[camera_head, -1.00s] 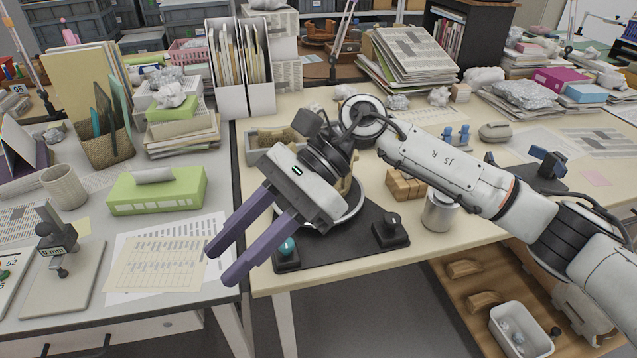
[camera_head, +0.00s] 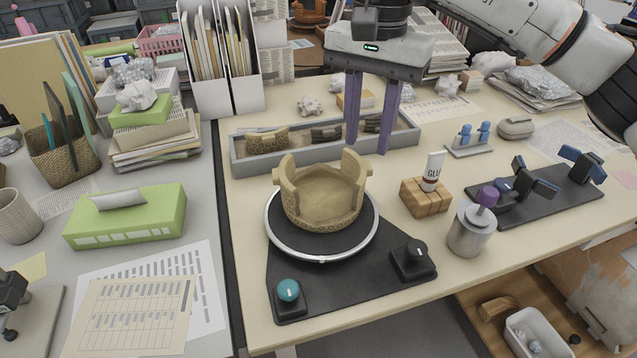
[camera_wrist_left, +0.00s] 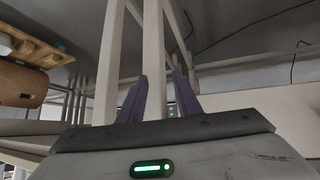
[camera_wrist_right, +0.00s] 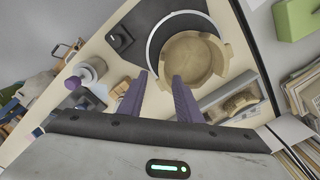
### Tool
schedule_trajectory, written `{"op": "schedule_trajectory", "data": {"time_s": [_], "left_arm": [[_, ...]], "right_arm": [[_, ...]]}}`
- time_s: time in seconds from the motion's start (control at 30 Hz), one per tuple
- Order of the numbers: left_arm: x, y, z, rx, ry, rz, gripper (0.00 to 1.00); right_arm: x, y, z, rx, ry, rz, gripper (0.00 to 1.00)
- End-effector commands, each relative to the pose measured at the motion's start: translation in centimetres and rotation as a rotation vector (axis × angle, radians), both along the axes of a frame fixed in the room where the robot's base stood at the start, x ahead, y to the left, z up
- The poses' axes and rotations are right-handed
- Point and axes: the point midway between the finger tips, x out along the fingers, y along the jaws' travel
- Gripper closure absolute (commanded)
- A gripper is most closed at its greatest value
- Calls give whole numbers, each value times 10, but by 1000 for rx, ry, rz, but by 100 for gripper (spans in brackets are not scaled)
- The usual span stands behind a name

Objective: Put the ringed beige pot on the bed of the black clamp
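The beige pot (camera_head: 322,197), with a patterned band near its base and a broken, uneven rim, stands upright on the round turntable (camera_head: 322,257); it also shows in the right wrist view (camera_wrist_right: 190,60). The black clamp (camera_head: 560,196), with blue-faced jaws, lies at the right of the table; its bed between the jaws looks bare. My right gripper (camera_head: 369,145) is open and empty, pointing down over the grey tray behind the pot, apart from the pot. My left gripper (camera_wrist_left: 161,78) is open and empty in its wrist view, among table legs; the head view does not show it.
The grey tray (camera_head: 240,165) holds several sherds. A glue tube (camera_head: 433,167) on a wooden block (camera_head: 426,197), a metal can (camera_head: 469,235) and a small stand with blue pegs (camera_head: 470,145) lie between pot and clamp. Knobs (camera_head: 289,291) sit at the turntable base's front.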

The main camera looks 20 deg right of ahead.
Motion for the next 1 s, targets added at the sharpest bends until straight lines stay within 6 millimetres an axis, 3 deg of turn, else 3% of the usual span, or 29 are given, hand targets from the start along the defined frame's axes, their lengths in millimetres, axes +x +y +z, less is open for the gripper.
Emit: {"op": "schedule_trajectory", "data": {"time_s": [0.23, 0.6, 0.9, 1.0], "left_arm": [[-15, 0, -12, -1, 33, 0, 69], [-14, 0, -13, -1, 31, 0, 69], [-8, 0, -9, -2, 18, 1, 69], [-7, 0, -8, -2, 16, 0, 69]], "right_arm": [[0, 1, -37, 1, 2, 1, 69], [5, 4, -84, 1, 3, 0, 69], [5, 4, -90, 1, 0, 0, 69], [5, 4, -90, 1, 0, 0, 82]]}}
